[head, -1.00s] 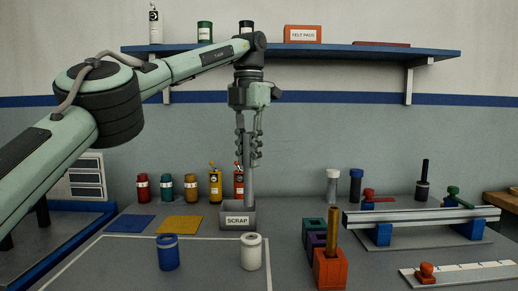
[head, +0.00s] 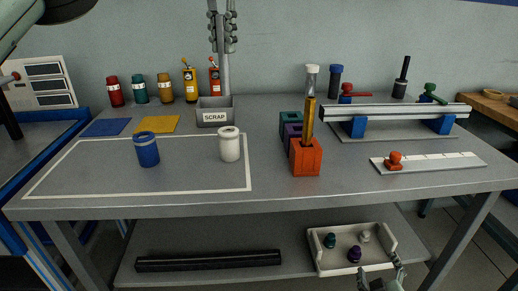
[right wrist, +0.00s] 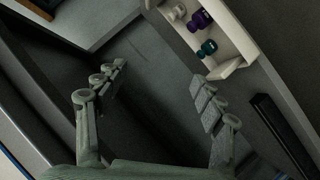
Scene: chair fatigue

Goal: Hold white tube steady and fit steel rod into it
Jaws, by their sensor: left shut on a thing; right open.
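A white tube (head: 229,146), a short canister-like cylinder, stands upright on the bench inside the white outline. My left gripper (head: 222,48) is high in the head view, shut on a grey steel rod (head: 225,78). The rod hangs nearly upright, its lower end hidden at the grey SCRAP bin (head: 214,117); I cannot tell whether it is in or behind the bin. My right gripper (head: 383,282) is at the bottom edge of the head view, by the lower shelf. It is open and empty in the right wrist view (right wrist: 158,75).
A blue cylinder (head: 147,150) stands left of the white tube. An orange block (head: 306,158) with an upright amber rod stands to the right. A cream tray (head: 318,262) with small knobs and a black bar (head: 208,262) lie on the lower shelf.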

